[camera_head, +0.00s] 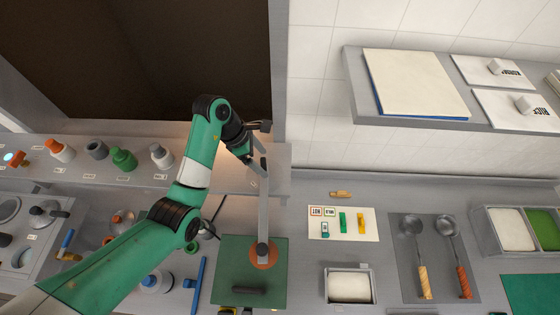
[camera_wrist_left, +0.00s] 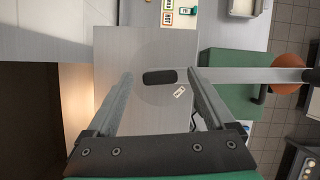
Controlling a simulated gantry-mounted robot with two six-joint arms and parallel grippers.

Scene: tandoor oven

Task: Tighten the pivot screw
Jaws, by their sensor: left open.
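A long grey bar (camera_head: 263,205) runs from near my left gripper to an orange-brown disc (camera_head: 266,256) on a green board (camera_head: 232,252). A dark knob (camera_head: 262,247) sits at its disc end; I cannot tell whether this is the pivot screw. The bar (camera_wrist_left: 245,75) also shows in the left wrist view, coming in from the right and reaching the right finger. My left gripper (camera_head: 260,161) is open. In the left wrist view, a dark oval (camera_wrist_left: 160,77) on a faint round plate lies between its fingers (camera_wrist_left: 160,80). My right gripper is out of view.
A blue-handled tool (camera_head: 198,286) lies left of the board, and a dark handle (camera_head: 248,291) lies on it. A shelf (camera_head: 345,75) overhangs the right counter.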

